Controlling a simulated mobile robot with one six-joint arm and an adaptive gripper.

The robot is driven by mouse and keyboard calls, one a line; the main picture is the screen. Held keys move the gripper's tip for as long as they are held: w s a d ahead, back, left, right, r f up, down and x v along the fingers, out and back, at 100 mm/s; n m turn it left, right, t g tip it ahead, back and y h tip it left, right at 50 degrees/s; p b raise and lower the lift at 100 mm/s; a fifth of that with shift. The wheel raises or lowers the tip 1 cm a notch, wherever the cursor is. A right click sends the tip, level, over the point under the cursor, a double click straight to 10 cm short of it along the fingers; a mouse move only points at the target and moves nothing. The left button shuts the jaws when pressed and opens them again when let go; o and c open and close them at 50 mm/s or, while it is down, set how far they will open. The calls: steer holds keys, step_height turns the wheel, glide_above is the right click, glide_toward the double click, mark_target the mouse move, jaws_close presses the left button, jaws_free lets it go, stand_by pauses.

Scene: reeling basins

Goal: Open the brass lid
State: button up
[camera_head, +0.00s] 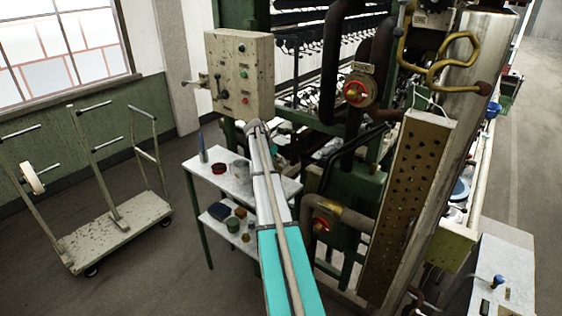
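No lid stands out clearly as the brass lid. A tall brass-coloured panel with rows of holes (412,200) stands steeply tilted at the right of the machine; I cannot tell whether it is a lid. Small round containers, one yellowish (233,225), sit on the lower shelf of a side table, too small to make out as lidded. My arm, teal and white, reaches up from the bottom centre, and its far end is in front of the area below a grey control box. My gripper cannot be made out in this view.
The side table (264,189) carries small items beside my arm. The control box (240,75) hangs above it. Dark pipes with red-centred valves (356,92) crowd the middle. A flat cart (115,232) stands at left, with open floor between it and the table.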

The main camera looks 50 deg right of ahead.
steer(key=shift+s+a+r+h, duration=0.1)
steer(key=shift+a+r+h, duration=0.1)
steer(key=shift+h, duration=0.1)
steer(key=c, duration=0.6)
steer(key=shift+a+r+t+h+p, duration=0.3)
steer(key=shift+r+t+h+p, duration=0.05)
steer(key=shift+r+t+h, duration=0.15)
jaws_close()
steer(key=s+a+r+n+t+h+p, duration=0.2)
steer(key=a+r+t+p, duration=0.3)
steer(key=a+r, duration=0.4)
steer(key=s+a+h+p, duration=0.1)
steer(key=a, duration=0.2)
steer(key=shift+s+a+r, duration=0.15)
steer(key=shift+a+r, duration=0.05)
steer(key=shift+a, duration=0.15)
